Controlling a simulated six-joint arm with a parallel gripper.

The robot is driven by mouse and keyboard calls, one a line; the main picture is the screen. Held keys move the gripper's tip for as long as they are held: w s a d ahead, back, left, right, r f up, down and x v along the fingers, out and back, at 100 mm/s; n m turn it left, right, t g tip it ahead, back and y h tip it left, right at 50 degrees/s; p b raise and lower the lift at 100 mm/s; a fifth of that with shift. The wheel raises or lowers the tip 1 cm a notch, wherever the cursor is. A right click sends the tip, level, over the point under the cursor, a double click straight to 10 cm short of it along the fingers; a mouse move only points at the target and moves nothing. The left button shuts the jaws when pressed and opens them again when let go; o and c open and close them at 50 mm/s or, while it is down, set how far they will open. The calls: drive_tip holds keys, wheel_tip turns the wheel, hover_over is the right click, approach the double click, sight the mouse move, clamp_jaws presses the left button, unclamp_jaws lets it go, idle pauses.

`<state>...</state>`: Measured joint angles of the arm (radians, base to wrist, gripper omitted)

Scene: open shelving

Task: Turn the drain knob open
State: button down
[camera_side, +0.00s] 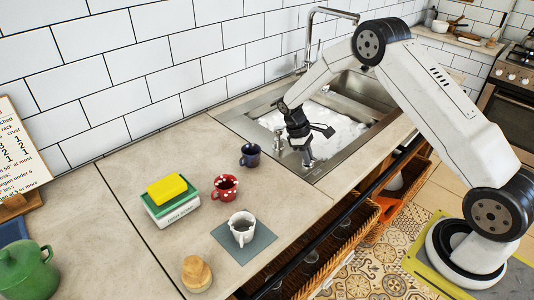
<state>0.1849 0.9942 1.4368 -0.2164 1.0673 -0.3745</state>
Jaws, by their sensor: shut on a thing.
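My gripper (307,156) points down at the near left edge of the steel sink (327,168). Its jaws are shut on the drain knob, a small metal piece at the sink rim. The fingers mostly hide the knob, so I cannot tell how far it is turned. White foam (345,130) fills much of the left basin behind the gripper.
A dark blue mug (250,156), a red spotted mug (225,188) and a white mug (242,229) stand left of the sink. A yellow sponge (167,188) lies on a green-and-white stack. The faucet (311,30) rises behind the basin.

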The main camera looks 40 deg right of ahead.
sight(300, 161)
drive_tip(key=shift+m+y, duration=0.7)
drive_tip(key=shift+m, duration=1.2)
drive_tip(key=c, duration=0.7)
unclamp_jaws()
drive_tip(key=shift+o, duration=0.2)
drive_tip(key=v, duration=0.7)
drive_tip(key=shift+w+r, duration=0.25)
drive_tip(key=shift+r, duration=0.1)
